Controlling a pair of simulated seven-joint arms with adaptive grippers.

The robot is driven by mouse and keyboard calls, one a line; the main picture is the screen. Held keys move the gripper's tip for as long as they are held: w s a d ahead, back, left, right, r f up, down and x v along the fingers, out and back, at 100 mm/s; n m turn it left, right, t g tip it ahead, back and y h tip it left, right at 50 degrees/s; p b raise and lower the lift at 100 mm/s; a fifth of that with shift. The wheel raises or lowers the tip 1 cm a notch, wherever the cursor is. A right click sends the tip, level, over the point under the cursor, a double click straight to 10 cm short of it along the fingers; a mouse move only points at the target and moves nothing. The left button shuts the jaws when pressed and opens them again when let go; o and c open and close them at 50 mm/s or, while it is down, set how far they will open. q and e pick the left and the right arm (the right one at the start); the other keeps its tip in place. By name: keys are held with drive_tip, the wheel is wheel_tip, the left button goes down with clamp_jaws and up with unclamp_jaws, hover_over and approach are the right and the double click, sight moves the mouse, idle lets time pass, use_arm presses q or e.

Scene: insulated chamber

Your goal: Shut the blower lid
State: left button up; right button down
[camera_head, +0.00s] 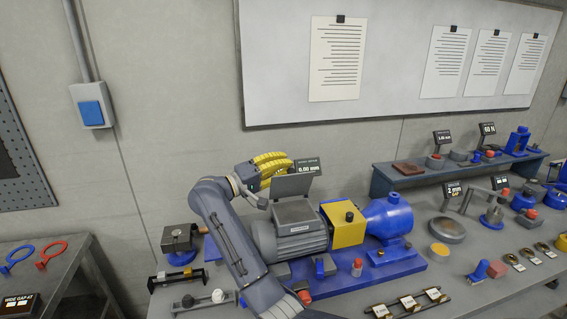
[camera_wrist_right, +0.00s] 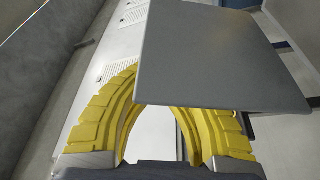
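The blower (camera_head: 290,240) is a grey ribbed motor on a blue base, with a yellow block and a blue pump housing to its right. Its grey lid (camera_head: 292,186) stands raised and tilted above the grey box on top. My right gripper (camera_head: 287,164) has yellow ribbed fingers at the upper left of the lid, pointing right, near its top edge. In the wrist view the lid (camera_wrist_right: 215,55) covers the fingertips. The fingers (camera_wrist_right: 100,120) converge toward it, but their tips and any contact are hidden. My left gripper is out of view.
A small 0.00 mm display (camera_head: 308,166) stands just right of the fingers. A grey block on a blue base (camera_head: 178,240) is left of the blower. A raised shelf (camera_head: 440,172) with several parts is at the right. The air above the blower's right side is clear.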

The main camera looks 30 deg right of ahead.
drive_tip(key=shift+s, duration=0.15)
drive_tip(key=shift+s+a+m, duration=0.1)
drive_tip(key=shift+s+m, duration=0.1)
drive_tip(key=shift+m, duration=0.2)
